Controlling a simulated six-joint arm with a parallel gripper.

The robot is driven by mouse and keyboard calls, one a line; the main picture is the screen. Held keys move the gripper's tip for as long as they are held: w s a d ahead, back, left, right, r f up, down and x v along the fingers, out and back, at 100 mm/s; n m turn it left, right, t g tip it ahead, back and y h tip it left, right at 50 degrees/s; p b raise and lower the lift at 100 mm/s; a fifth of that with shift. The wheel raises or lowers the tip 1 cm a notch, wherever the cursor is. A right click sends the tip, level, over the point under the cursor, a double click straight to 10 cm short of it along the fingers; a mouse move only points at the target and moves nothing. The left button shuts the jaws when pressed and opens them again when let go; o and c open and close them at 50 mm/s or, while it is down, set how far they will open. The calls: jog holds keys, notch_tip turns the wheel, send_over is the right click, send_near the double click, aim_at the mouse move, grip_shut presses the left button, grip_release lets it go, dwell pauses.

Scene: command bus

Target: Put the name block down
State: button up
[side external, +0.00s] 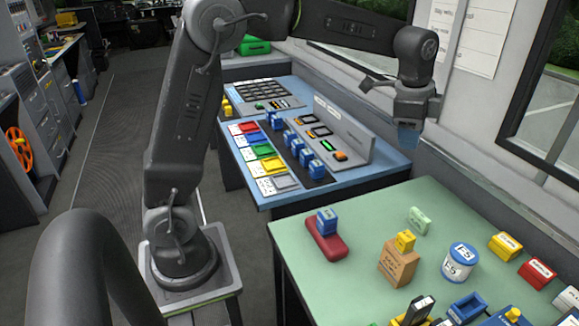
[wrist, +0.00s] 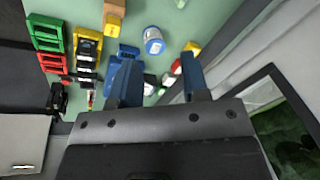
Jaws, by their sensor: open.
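Several labelled blocks rest on the green table (side external: 345,290); I cannot tell which is the name block. A yellow labelled block (side external: 505,246) and a red one (side external: 537,272) stand along the right edge, with a pale block (side external: 567,299) beyond them. A pale green block (side external: 419,220) lies nearer the middle. A blue block (side external: 327,221) sits on a red pad (side external: 328,246), and a small yellow block (side external: 405,241) sits on a cardboard box (side external: 398,265). My gripper (side external: 407,138) is high above the tables; its blue fingers (wrist: 158,80) are apart with nothing seen between them.
A white tin with blue markings (side external: 459,262) stands among the blocks. The wrist view shows green (wrist: 45,32), red (wrist: 52,63) and yellow (wrist: 88,27) trays. A blue console desk (side external: 250,178) stands behind. The wall and window are close at right.

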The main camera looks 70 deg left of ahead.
jog(key=s+r+n+t, duration=0.1)
jog(key=s+r+n, duration=0.15)
jog(key=s, duration=0.55)
jog(key=s+r+n+t, duration=0.1)
jog(key=s+n, duration=0.2)
jog(key=s, duration=0.4)
jog(key=s+f+n+t, duration=0.1)
jog(key=s+f+n, duration=0.3)
jog(key=s, duration=0.8)
jog(key=shift+d+f+n, duration=0.25)
jog(key=shift+d+n, duration=0.2)
jog(key=shift+n, duration=0.2)
